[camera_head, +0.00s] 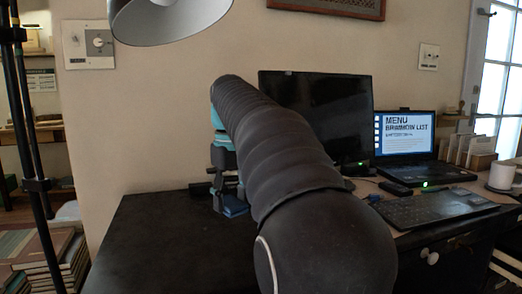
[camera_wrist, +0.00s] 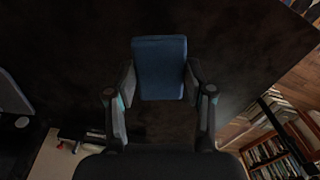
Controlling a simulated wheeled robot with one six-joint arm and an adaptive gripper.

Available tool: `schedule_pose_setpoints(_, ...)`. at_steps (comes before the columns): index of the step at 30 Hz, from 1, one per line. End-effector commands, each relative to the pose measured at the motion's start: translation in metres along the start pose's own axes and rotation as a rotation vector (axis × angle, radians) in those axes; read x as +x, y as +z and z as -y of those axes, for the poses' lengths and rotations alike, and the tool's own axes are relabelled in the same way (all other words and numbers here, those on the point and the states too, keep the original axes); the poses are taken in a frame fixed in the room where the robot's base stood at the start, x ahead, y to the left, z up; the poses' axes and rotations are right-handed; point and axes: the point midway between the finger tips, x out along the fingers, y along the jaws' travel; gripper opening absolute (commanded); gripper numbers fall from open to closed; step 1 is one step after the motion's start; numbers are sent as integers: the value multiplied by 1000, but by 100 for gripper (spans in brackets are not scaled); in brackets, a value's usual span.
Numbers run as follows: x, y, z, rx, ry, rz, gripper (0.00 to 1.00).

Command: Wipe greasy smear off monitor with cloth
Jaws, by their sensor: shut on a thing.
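The monitor (camera_head: 345,105) stands at the back of the desk, its screen dark. My arm hides its lower left part, and I cannot make out a smear on it. My gripper (camera_head: 229,192) points down over the desk, left of the monitor. In the wrist view it is shut on a folded blue cloth (camera_wrist: 159,66), which sits between the two fingers. The cloth's lower end (camera_head: 235,211) also shows in the head view, at or just above the desk top; I cannot tell whether it touches.
The dark desk (camera_head: 150,240) is clear at left. At right are a keyboard (camera_head: 435,206), a lit laptop (camera_head: 404,135) and a white cup (camera_head: 502,177). A lamp (camera_head: 168,18) hangs above. Books (camera_head: 45,262) are stacked at lower left, beside a black stand (camera_head: 28,120).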

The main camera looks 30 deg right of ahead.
Motion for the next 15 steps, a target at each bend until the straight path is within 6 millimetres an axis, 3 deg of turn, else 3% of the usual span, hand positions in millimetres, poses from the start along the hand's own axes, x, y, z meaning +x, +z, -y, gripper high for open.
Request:
schedule_pose_setpoints(7,24,-29,-33,182,-207,-172,25)
schedule_pose_setpoints(11,20,-45,-59,339,-360,-357,25)
schedule_pose_setpoints(15,7,-52,-99,528,-498,-609,25)
